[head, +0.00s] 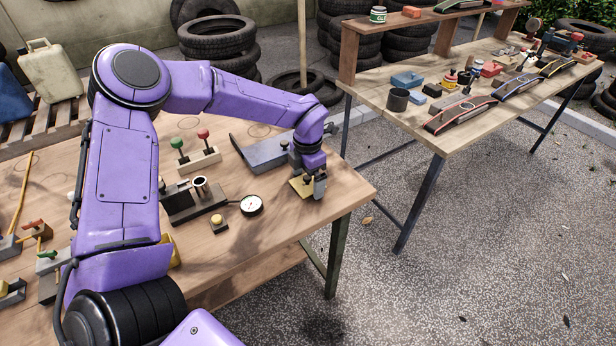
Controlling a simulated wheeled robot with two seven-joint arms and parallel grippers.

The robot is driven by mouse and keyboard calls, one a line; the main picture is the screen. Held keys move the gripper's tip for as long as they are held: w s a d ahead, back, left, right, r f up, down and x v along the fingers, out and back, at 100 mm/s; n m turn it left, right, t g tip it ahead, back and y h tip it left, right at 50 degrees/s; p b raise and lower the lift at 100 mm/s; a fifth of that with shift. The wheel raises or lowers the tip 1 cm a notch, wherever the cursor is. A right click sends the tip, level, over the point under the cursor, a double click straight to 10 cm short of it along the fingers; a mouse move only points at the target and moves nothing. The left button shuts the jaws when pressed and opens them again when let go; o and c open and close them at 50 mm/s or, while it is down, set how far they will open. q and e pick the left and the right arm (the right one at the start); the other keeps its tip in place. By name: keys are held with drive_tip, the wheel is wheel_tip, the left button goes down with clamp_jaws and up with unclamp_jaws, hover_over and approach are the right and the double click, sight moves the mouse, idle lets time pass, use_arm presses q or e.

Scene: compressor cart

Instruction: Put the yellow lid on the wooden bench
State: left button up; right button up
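The yellow lid (297,190) is a flat square plate with a dark knob, at the right end of the wooden bench (265,235). My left gripper (312,186) points down right over the lid, with a grey finger in front of its right side. The gripper hides part of the lid. I cannot tell whether the fingers are closed on the knob, or whether the lid touches the bench top or is just above it. My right gripper is not in view.
A grey metal tray (262,152) lies just behind the lid. A dial gauge (251,205), a yellow button block (218,223) and a block with green and red knobs (199,159) stand to the left. A second table (460,130) is across a gap at right.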

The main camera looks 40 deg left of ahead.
sight(307, 177)
use_arm(q)
wheel_tip(307, 177, up, 12)
drive_tip(key=shift+r, duration=0.25)
idle(0.3)
